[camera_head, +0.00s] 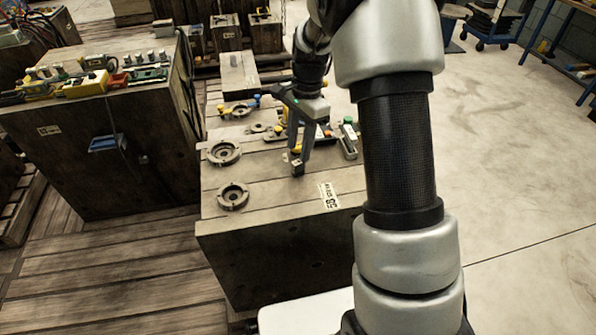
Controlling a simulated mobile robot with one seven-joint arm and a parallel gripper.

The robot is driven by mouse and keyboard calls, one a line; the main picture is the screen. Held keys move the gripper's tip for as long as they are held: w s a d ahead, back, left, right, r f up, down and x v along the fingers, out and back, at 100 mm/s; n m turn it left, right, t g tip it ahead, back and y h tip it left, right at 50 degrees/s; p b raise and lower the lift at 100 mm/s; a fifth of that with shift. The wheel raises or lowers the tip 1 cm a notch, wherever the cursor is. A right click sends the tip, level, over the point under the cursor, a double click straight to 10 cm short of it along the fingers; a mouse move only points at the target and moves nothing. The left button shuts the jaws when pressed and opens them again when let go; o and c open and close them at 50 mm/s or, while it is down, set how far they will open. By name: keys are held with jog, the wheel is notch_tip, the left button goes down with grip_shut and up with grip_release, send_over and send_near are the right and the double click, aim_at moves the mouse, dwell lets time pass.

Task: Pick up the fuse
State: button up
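My gripper (298,166) points down over the near wooden block's top (270,180), with its two dark fingers close together at the tips. A small dark piece with a light face shows at the fingertips. I cannot tell whether it is a finger pad or a held thing. No object is plain enough to name as the fuse. A small grey device with a green knob (348,139) stands just right of the fingers, apart from them. Yellow and dark parts behind the fingers are partly hidden by my gripper.
A taller dark cabinet (105,150) at left carries several coloured parts. Pale open floor (510,150) lies to the right.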

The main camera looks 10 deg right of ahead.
aim_at(298, 162)
jog(key=shift+s+a+f+b, duration=0.15)
jog(key=shift+f+b, duration=0.45)
jog(key=shift+f, duration=0.95)
jog(key=shift+s+a+f+b, duration=0.15)
jog(key=shift+f+b, duration=0.4)
jog(key=shift+f, duration=1)
jog(key=shift+d, duration=0.1)
jog(key=shift+c, duration=0.3)
grip_shut()
